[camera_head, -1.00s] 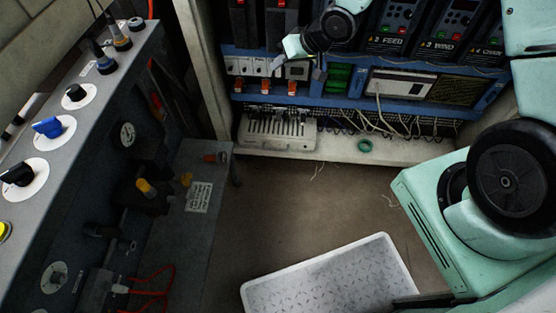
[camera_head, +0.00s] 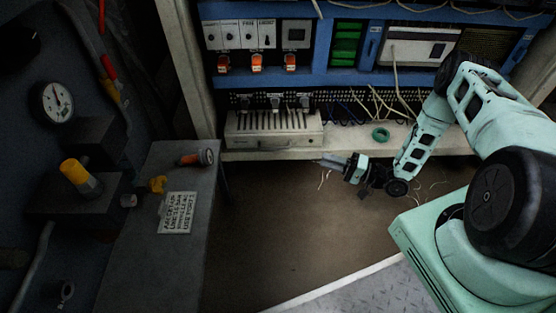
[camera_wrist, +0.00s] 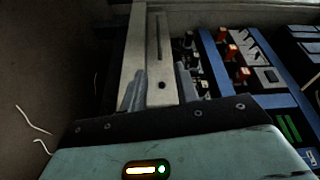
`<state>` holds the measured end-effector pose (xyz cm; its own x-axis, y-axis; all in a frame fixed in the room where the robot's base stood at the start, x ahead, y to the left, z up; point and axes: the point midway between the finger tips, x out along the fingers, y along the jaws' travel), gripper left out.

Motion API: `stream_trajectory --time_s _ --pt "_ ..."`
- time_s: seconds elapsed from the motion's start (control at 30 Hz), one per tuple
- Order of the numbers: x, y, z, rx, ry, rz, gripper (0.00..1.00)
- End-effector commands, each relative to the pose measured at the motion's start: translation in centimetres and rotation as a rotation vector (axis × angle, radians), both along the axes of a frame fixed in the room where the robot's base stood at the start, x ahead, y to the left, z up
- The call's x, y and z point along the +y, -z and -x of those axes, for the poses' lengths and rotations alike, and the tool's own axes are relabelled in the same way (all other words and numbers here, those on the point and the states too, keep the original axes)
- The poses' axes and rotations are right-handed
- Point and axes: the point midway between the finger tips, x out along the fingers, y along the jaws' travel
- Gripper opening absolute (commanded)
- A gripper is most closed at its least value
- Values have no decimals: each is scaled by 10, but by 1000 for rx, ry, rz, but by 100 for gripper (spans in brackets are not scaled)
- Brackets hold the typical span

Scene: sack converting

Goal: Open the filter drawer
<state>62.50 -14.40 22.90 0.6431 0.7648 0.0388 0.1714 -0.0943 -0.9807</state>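No part is clearly marked as the filter drawer. A pale slotted unit (camera_head: 272,130) sits low in the cabinet, on its sill, and I cannot tell whether it is the drawer. My gripper (camera_head: 322,161) is just below and to the right of this unit, fingers pointing left, near the sill's front edge. In the wrist view my gripper (camera_wrist: 161,92) has its two grey fingers apart. A pale panel (camera_wrist: 155,55) with a dark slit and a round hole shows beyond and between them. No contact or held thing is visible.
The pale cabinet sill (camera_head: 345,142) carries a green ring (camera_head: 380,134) and loose wires. Orange switches (camera_head: 257,62) sit on a blue rail above. A grey bench (camera_head: 135,255) with a torch-like object (camera_head: 195,158) stands left. The brown floor (camera_head: 285,225) below my gripper is mostly clear.

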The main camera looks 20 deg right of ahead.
Motion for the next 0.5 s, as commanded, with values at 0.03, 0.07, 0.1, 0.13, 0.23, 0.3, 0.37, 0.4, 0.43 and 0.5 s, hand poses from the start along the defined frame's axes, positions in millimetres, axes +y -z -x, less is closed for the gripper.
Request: stream_trajectory --time_s 0.03,0.07,0.1,0.13,0.23,0.3,0.37,0.4,0.43,0.5 --pt "-1 9 4 -2 1 -23 31" --pt "-1 10 6 -1 2 -31 31" --pt "-1 10 7 -1 1 -41 31" --pt "0 10 6 -2 0 -44 31" --pt "7 8 1 -4 -1 -46 31" --pt "15 8 -6 -4 -2 -45 31" --pt "23 8 -12 -4 -2 -45 31" --pt "30 8 -18 -4 -3 -44 31" --pt "34 7 -22 -4 -2 -44 31" --pt "46 6 -31 -4 -4 -44 31"
